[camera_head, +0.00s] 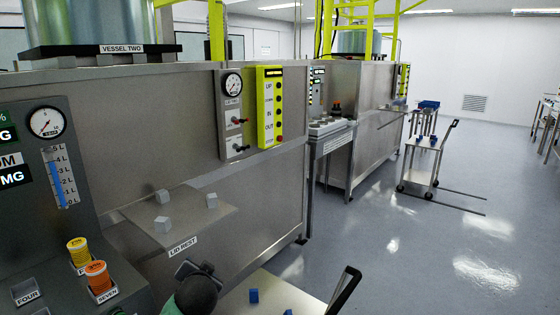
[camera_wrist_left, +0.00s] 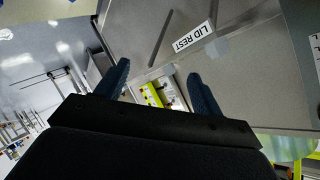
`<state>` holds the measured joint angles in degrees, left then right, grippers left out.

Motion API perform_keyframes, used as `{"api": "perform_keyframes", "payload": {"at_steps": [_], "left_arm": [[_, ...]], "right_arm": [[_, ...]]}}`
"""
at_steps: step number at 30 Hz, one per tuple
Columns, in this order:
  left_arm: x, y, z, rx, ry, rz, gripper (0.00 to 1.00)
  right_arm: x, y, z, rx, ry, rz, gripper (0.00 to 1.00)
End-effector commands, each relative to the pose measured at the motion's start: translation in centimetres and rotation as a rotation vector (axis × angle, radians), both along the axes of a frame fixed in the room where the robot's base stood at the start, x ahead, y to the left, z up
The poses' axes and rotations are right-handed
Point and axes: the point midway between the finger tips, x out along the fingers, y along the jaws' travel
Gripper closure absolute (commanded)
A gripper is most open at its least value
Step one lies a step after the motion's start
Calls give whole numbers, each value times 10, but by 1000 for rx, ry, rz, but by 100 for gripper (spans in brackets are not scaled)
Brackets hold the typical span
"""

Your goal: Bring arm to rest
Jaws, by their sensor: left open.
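My left arm comes in at the bottom middle of the head view, and its dark gripper (camera_head: 196,270) sits low in front of the lid rest (camera_head: 222,228). In the left wrist view the two blue fingertips of my left gripper (camera_wrist_left: 162,85) stand wide apart with nothing held between them. The lid rest's label also shows beyond the fingers in the left wrist view (camera_wrist_left: 194,37). My right gripper does not show in either view.
A cart (camera_head: 272,285) with blue blocks and a black handle stands close at the bottom. Yellow and orange jars (camera_head: 97,276) sit in the panel at left. Floor at the right (camera_head: 420,260) is open.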

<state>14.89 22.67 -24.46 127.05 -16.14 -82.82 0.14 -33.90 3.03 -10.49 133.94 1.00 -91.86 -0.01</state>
Motion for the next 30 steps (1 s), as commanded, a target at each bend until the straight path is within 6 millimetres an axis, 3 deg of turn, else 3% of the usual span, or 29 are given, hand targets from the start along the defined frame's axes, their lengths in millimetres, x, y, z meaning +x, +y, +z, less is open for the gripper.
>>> {"api": "perform_keyframes", "payload": {"at_steps": [1,3,9,16,23,30], "left_arm": [[-17,-4,-23,-45,75,1,32],[-40,-10,-50,-106,170,3,32],[-102,-27,-113,-259,372,-5,32],[-167,-41,-167,-397,505,1,32],[-234,-43,-219,-478,622,64,32],[-315,-49,-275,-536,767,136,32]], "right_arm": [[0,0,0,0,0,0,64],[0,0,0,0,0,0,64],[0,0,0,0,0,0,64],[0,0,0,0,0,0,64],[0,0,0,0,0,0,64],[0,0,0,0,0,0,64]]}}
